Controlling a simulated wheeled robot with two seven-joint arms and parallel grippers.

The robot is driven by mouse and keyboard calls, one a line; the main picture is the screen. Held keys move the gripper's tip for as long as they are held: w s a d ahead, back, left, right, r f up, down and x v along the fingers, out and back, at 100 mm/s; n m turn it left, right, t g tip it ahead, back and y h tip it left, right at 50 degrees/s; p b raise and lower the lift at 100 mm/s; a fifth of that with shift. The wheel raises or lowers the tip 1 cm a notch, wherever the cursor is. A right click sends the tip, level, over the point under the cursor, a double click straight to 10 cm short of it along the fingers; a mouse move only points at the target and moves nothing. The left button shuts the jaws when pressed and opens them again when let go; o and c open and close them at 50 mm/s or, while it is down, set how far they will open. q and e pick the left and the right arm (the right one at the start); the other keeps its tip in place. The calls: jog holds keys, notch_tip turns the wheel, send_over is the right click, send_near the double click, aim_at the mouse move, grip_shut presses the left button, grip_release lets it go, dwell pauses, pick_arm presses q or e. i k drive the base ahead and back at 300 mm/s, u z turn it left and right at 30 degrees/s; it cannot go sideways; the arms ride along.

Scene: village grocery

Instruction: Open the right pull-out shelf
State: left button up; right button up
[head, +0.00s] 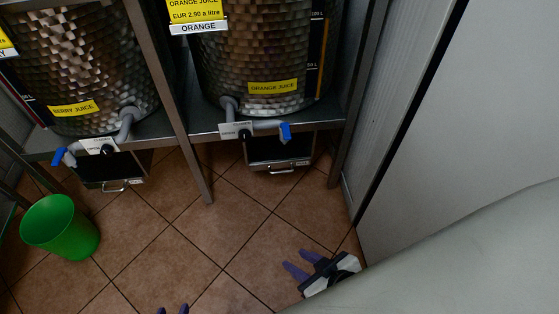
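The right pull-out shelf (280,151) is a dark, shallow tray under the steel frame below the orange juice tank. It has a metal handle (280,171) on its front edge and looks pushed in. My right gripper (293,259) is lower in the picture, below and slightly right of that handle. Its purple fingers are apart and empty, pointing up-left, and it does not touch the shelf.
A similar left shelf (105,169) hangs under the berry juice tank (85,65). A tap with a blue lever (286,131) sticks out above the right shelf. A frame leg (196,168) stands between the shelves. A green bucket (60,228) is at left; a pale cabinet wall (460,130) bounds the right.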

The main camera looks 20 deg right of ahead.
aim_at(266, 153)
jog(key=z, duration=0.2)
jog(key=i, duration=1.15)
jog(key=z, duration=0.4)
